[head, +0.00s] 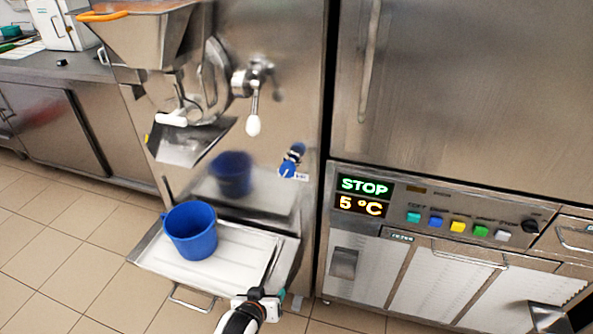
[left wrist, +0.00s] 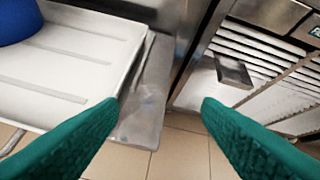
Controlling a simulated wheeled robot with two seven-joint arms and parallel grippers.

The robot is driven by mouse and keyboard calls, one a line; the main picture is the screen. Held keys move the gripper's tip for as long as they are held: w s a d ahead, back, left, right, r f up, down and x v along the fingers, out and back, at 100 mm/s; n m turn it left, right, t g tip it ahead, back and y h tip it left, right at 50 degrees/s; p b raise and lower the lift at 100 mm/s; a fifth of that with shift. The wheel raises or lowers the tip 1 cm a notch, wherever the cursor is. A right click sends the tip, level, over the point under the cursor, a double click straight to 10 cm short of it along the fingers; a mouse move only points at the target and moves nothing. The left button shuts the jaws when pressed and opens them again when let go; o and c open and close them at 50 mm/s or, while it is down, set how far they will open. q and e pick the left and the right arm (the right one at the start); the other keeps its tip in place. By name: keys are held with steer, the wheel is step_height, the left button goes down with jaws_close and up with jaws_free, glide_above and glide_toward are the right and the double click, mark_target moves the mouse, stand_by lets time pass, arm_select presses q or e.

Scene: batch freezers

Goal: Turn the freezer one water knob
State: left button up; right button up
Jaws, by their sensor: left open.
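A blue knob (head: 291,160) sits on the front panel of the batch freezer, right of its spout, with a small white label beside it. My left gripper (head: 270,302) is low in the head view, below the knob and near the right front corner of the white tray. In the left wrist view, its two green fingers (left wrist: 160,105) are spread with nothing between them. The blue knob does not show in that view. My right gripper cannot be made out.
A blue jug (head: 190,231) stands on the white tray (head: 240,265) under the spout. A lever with a white ball (head: 253,125) hangs above. Right of the freezer is a cabinet with a control panel (head: 430,207) reading STOP and 5 °C.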

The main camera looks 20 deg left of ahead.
arm_select(q)
steer(key=w+r+n+t, duration=0.2)
steer(key=w+r+t, duration=0.1)
steer(key=w+r, duration=0.55)
steer(key=n+t+y+b, duration=0.1)
steer(key=n+t+b, duration=0.15)
steer(key=t, duration=0.25)
glide_toward(286, 173)
steer(key=p, duration=0.1)
steer(key=shift+n, duration=0.45)
steer(key=w, duration=1)
steer(key=shift+w+a, duration=0.15)
steer(key=shift+w, duration=0.95)
steer(key=shift+c, duration=0.3)
steer(key=c, duration=0.9)
